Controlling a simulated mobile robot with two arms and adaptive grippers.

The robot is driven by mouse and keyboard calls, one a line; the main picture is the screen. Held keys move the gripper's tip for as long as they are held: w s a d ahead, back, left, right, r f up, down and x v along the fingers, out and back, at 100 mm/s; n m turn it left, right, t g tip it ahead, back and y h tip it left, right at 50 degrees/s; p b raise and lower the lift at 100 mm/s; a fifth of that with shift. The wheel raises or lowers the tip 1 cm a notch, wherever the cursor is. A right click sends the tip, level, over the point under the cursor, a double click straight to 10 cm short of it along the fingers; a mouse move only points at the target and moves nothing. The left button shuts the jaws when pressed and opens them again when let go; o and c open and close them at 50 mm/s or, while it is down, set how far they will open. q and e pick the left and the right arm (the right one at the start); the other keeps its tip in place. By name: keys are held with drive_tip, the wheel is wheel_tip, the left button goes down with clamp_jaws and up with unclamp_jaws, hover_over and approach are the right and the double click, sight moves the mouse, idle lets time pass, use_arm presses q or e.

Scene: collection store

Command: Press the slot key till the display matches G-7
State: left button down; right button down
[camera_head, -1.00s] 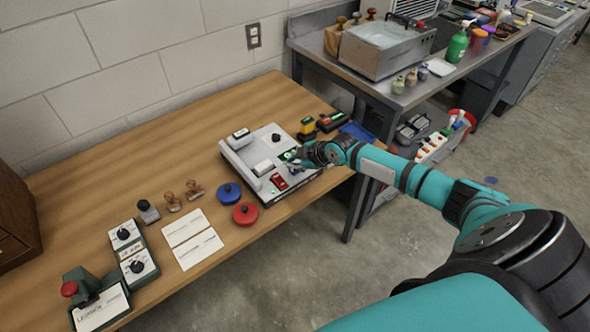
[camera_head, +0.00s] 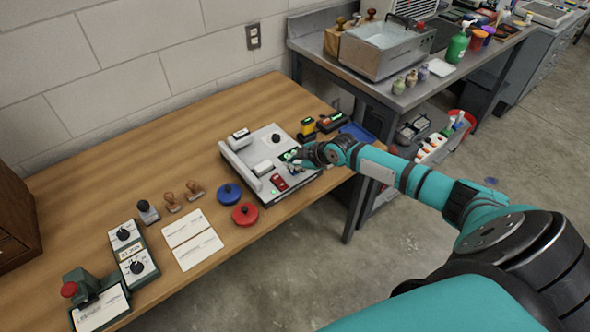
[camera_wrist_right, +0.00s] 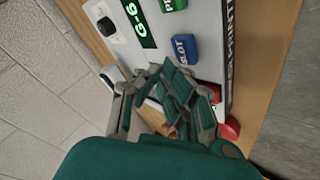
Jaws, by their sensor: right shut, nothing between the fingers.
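The grey label machine (camera_head: 236,167) stands on the wooden table. In the right wrist view its display (camera_wrist_right: 140,22) reads G-6 in green on black. The blue SLOT key (camera_wrist_right: 184,49) sits beside the display, with a green key (camera_wrist_right: 172,5) above it in the picture. My right gripper (camera_wrist_right: 178,72) is shut and empty, its fingertips just below the SLOT key in the picture. I cannot tell whether they touch it. In the head view my right gripper (camera_head: 293,161) is over the machine's right part and hides some of its keys. My left gripper is not in view.
A red pad (camera_head: 245,214) and a blue pad (camera_head: 229,193) lie in front of the machine. Several stamps, cards (camera_head: 192,239) and a green dial unit (camera_head: 134,251) are to the left. Small devices (camera_head: 307,129) and a blue tray (camera_head: 357,132) are behind the gripper.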

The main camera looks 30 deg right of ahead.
sight(293, 172)
drive_tip(key=shift+f+b, duration=0.3)
drive_tip(key=shift+f, duration=0.15)
drive_tip(key=shift+f+b, duration=0.5)
idle(0.5)
drive_tip(key=shift+r, duration=0.1)
drive_tip(key=shift+r+p, duration=0.7)
drive_tip(key=shift+r, duration=0.15)
drive_tip(key=shift+r, duration=0.1)
wheel_tip(293, 172, up, 5)
drive_tip(key=p, duration=0.4)
drive_tip(key=shift+a+f, duration=0.1)
drive_tip(key=shift+f, duration=0.1)
idle(0.6)
